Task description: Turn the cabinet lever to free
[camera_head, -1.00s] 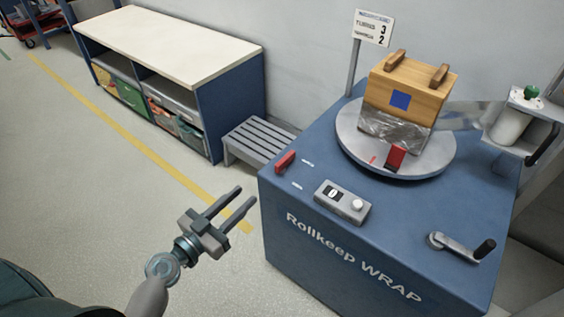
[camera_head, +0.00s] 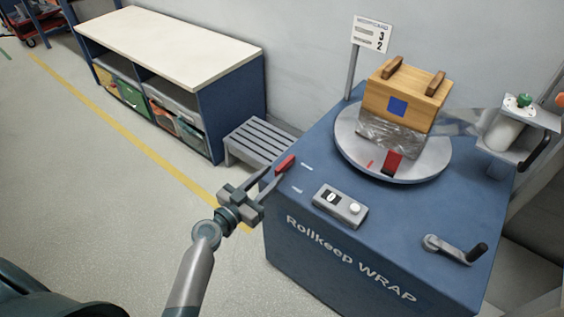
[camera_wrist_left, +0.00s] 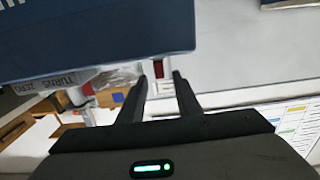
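The red cabinet lever (camera_head: 285,164) sits at the left edge of the blue wrapping cabinet's top (camera_head: 300,215), beside two small white marks. It points toward the upper right, near the upper mark. My left gripper (camera_head: 273,176) is at the cabinet's left edge with its fingertips close to the lever. In the left wrist view the fingers (camera_wrist_left: 158,80) are apart, and the red lever (camera_wrist_left: 158,68) shows between their tips. Whether they touch it I cannot tell. My right gripper is not in view.
On the cabinet stand a turntable (camera_head: 430,165) with a film-wrapped wooden box (camera_head: 408,95), a counter box (camera_head: 341,206) reading 0, a crank (camera_head: 455,248) and a sign (camera_head: 371,34). A slatted bench (camera_head: 255,145) and a shelf unit (camera_head: 165,45) stand to the left. Open floor lies at left.

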